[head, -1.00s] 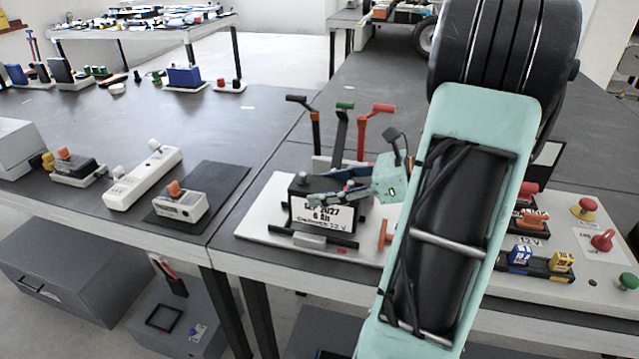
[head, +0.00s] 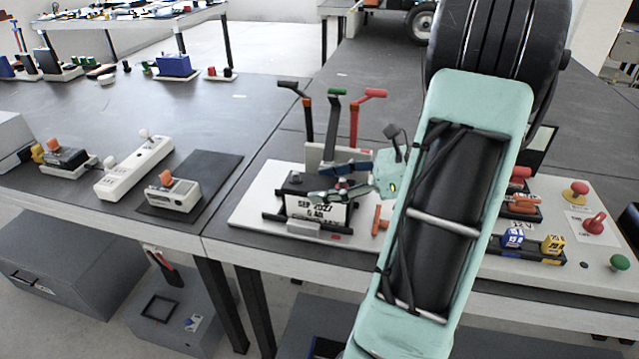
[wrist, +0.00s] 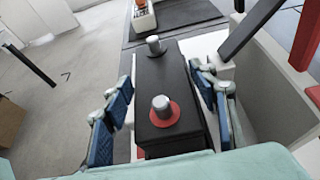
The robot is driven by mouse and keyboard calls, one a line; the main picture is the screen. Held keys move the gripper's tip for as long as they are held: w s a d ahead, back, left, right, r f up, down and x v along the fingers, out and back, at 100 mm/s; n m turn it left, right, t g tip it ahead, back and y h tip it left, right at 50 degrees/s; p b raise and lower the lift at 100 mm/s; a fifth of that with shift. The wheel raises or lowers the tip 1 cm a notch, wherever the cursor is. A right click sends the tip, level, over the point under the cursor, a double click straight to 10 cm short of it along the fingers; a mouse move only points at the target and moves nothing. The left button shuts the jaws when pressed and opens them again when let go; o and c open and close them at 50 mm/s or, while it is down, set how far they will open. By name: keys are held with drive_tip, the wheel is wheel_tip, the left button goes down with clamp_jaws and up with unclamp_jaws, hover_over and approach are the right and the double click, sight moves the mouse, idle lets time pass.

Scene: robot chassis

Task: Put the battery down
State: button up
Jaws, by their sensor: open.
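The battery is a black box with a white printed label (head: 316,211), standing upright on a white board (head: 262,212) on the table in the head view. In the wrist view the battery (wrist: 172,88) shows from above, with two grey posts, one ringed in red. My gripper (head: 340,182) is at the top of the battery in the head view. In the wrist view my gripper (wrist: 160,95) is open, with one blue-padded finger on each side of the battery and a visible gap on the left. Contact on the right side cannot be told.
Levers with black, green and red handles (head: 337,120) stand just behind the battery. An orange handle (head: 379,222) is close to its right. A white meter (head: 172,193) lies on a black mat to the left. A panel with red knobs (head: 594,222) is at right.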

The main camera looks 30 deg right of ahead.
drive_tip(key=p+v, duration=0.1)
drive_tip(key=v, duration=0.9)
drive_tip(key=shift+s, duration=0.1)
